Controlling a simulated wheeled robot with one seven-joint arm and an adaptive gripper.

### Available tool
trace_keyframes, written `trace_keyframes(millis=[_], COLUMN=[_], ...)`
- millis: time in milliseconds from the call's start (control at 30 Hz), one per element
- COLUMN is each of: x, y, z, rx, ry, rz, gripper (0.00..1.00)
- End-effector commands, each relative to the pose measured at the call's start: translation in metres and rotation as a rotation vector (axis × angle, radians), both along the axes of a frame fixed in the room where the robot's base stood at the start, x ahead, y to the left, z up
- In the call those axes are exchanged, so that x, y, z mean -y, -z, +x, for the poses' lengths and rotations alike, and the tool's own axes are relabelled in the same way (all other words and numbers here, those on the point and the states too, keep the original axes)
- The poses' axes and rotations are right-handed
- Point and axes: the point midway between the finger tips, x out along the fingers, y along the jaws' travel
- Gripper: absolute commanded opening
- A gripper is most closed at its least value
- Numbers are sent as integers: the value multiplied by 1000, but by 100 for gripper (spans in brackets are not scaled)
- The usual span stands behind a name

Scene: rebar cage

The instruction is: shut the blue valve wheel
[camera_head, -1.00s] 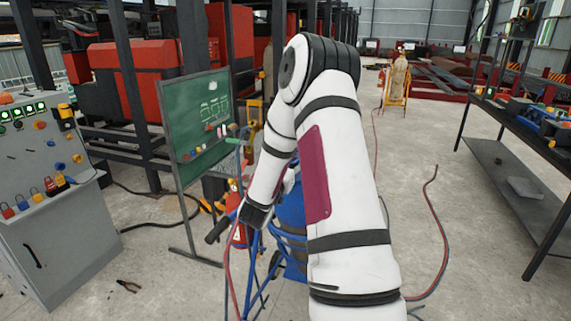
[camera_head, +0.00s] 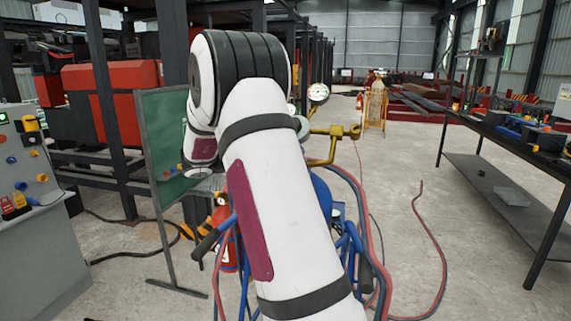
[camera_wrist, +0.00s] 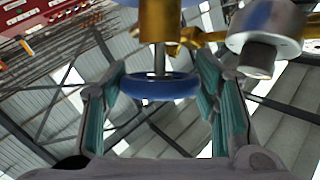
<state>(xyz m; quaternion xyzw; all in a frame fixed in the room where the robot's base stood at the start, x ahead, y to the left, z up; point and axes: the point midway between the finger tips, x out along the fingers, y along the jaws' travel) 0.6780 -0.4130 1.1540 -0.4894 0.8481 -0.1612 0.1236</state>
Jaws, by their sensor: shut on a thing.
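The blue valve wheel (camera_wrist: 161,87) shows in the middle of the wrist view, seen nearly edge-on, at the end of a metal stem on a brass body (camera_wrist: 160,20). My gripper (camera_wrist: 160,68) has its two teal-padded fingers on the left and right of the wheel's rim and is shut on it. In the head view my arm hides the wheel and my gripper. Beside the arm there, a brass fitting (camera_head: 335,132) and a round gauge (camera_head: 318,93) show above a partly hidden blue cylinder (camera_head: 321,192).
A silver round part (camera_wrist: 265,35) is close to the right finger. Red and blue hoses (camera_head: 372,215) hang by the blue cart. A green board (camera_head: 160,140) and a grey control cabinet (camera_head: 35,240) stand left, a workbench (camera_head: 510,130) right. The floor between is mostly clear.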

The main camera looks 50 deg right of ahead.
Motion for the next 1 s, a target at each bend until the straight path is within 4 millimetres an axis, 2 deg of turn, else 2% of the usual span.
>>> trace_keyframes(millis=[67, 600, 1000], x=[1, 2, 3], y=[5, 1, 0], z=[3, 2, 1], rx=[34, 248, 340], ry=[63, 506, 701], rz=[15, 106, 143], gripper=[27, 27, 27])
